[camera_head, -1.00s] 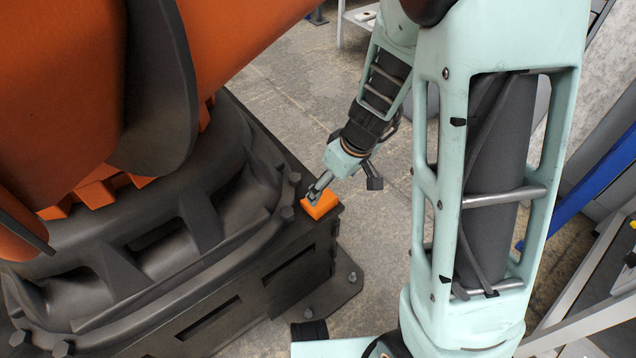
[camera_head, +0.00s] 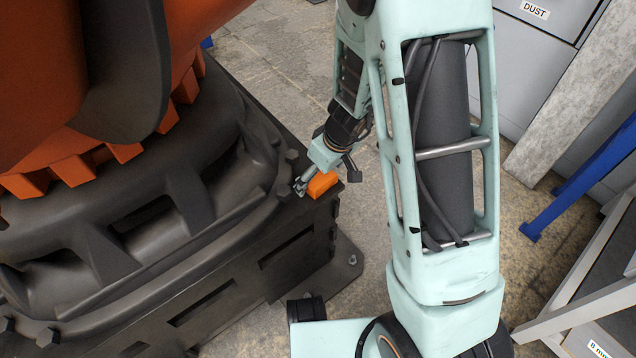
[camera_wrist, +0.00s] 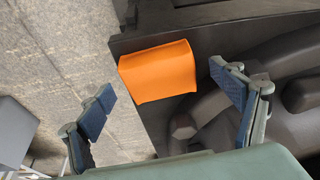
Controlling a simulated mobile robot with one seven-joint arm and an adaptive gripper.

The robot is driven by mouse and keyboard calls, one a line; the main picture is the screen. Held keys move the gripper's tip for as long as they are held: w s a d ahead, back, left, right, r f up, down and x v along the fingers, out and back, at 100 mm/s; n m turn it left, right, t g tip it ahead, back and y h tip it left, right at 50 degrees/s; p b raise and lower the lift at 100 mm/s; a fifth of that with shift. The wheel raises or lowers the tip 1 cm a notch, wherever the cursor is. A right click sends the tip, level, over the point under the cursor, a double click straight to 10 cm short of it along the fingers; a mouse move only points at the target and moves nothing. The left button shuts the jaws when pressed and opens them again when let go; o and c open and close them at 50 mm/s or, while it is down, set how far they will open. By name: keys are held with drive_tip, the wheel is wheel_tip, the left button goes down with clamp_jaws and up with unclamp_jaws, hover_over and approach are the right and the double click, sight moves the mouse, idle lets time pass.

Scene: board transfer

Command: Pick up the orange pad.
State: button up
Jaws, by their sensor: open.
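The orange pad (camera_head: 322,184) lies on the corner of the dark machine base (camera_head: 290,262) in the head view. In the wrist view the orange pad (camera_wrist: 158,72) is a plain block near the base's edge, beyond the fingertips and between their lines. My gripper (camera_head: 303,186) is right beside the pad, at its left in the head view. In the wrist view my gripper (camera_wrist: 168,98) has its blue-padded fingers spread wide with nothing between them. I cannot tell from the head view whether a finger touches the pad.
The large orange and dark machine (camera_head: 130,190) rises on the left, close to my gripper. A bolted foot (camera_head: 345,262) sticks out below the base corner. Bare concrete floor (camera_head: 272,50) lies behind. A blue leg (camera_head: 580,185) and grey cabinets (camera_head: 545,60) stand on the right.

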sight(319, 177)
drive_tip(key=shift+f, duration=0.2)
drive_tip(key=c, duration=1.2)
drive_tip(key=shift+o, duration=0.2)
drive_tip(key=shift+w+a+r+p, duration=0.1)
drive_tip(key=shift+r+p, duration=0.3)
drive_tip(key=shift+r, duration=0.1)
wheel_tip(319, 177, up, 2)
drive_tip(key=shift+r+p, duration=0.2)
drive_tip(key=shift+p, duration=0.55)
drive_tip(key=s+a+r+p, duration=0.6)
drive_tip(key=s+a+r, duration=0.2)
drive_tip(key=s, duration=0.3)
drive_tip(key=shift+s+a+r+p, duration=0.2)
drive_tip(key=shift+r+p, duration=0.15)
drive_tip(key=shift+r, duration=0.45)
drive_tip(key=shift+w, duration=0.1)
